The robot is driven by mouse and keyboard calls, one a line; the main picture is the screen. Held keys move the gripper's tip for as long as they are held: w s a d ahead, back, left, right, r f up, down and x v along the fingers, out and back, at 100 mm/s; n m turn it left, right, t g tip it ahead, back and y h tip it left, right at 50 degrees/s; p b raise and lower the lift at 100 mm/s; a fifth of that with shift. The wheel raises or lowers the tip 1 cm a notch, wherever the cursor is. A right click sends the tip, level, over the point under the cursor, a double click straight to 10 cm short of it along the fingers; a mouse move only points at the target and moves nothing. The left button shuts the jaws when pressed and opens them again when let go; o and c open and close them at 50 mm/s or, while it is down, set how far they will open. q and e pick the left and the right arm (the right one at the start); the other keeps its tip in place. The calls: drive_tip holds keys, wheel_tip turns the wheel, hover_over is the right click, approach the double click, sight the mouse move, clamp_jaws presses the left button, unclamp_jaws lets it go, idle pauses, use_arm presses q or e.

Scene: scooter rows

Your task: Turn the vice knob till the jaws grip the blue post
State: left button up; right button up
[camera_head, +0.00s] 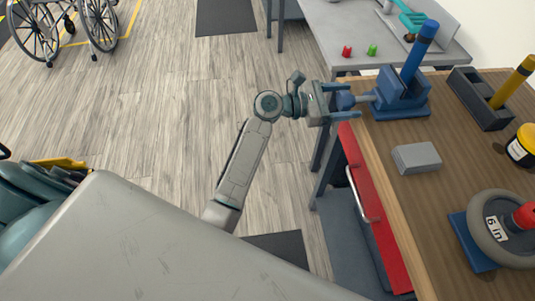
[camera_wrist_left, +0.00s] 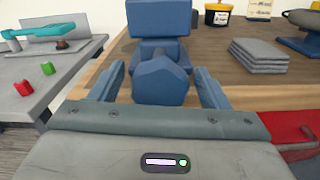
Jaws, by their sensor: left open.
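The blue vice (camera_head: 401,103) stands at the far left corner of the wooden workbench. The blue post (camera_head: 421,48) rises from the vice, leaning to the right in the head view; I cannot tell how closely the jaws meet it. The blue knob (camera_head: 345,101) sticks out from the vice's left side, past the bench edge. My left gripper (camera_head: 349,102) is open, with a finger on either side of the knob. In the left wrist view the faceted knob (camera_wrist_left: 162,82) sits between the fingers, with a gap on both sides. My right gripper is out of view.
A grey block stack (camera_head: 417,158) lies on the workbench (camera_head: 445,190). A dark holder (camera_head: 480,98) with a yellow post (camera_head: 512,82) stands right of the vice. A red drawer (camera_head: 373,212) lies below the bench edge. Behind, a grey table (camera_head: 325,20) carries small red and green pieces.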

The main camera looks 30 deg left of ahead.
use_arm(q)
drive_tip(key=n+b, duration=0.1)
drive_tip(key=n, duration=0.2)
drive_tip(key=shift+f, duration=0.2)
drive_tip(key=shift+s+a+n+b, duration=0.1)
drive_tip(key=shift+a+n+b, duration=0.2)
drive_tip(key=shift+b, duration=0.05)
drive_tip(key=v, duration=1)
drive_tip(key=a+f+m+y+p, duration=0.2)
drive_tip(key=a+f+y, duration=0.2)
drive_tip(key=f, duration=1)
drive_tip(key=a+f+m+y+p, duration=0.2)
drive_tip(key=a+f+y, duration=0.3)
drive_tip(key=f, duration=0.9)
drive_tip(key=shift+w+a+m, duration=0.2)
drive_tip(key=shift+a+m, duration=0.05)
drive_tip(key=shift+m, duration=0.15)
drive_tip(key=shift+f, duration=0.1)
